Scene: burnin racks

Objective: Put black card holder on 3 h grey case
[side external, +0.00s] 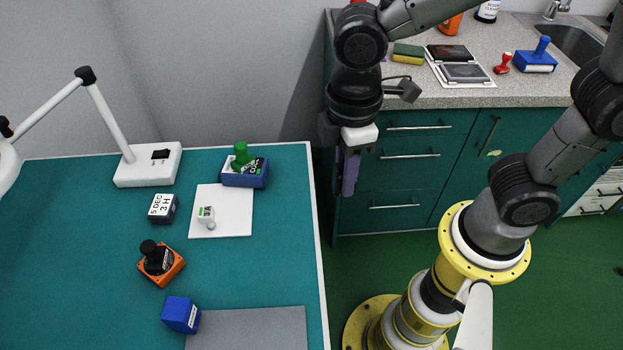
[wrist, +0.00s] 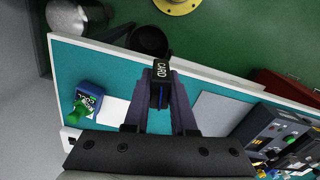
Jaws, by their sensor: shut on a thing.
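The grey case labelled "5 DEC 3 H" (side external: 162,208) sits on the green table top in the side view, left of a white plate. It is not visible in the wrist view, where my gripper covers much of the table. My gripper (side external: 349,178) points down beyond the table's right edge in the side view, well right of the case. In the wrist view my gripper (wrist: 160,100) is shut on the black card holder (wrist: 161,71), marked "CARD", held between the fingertips. The holder cannot be made out in the side view.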

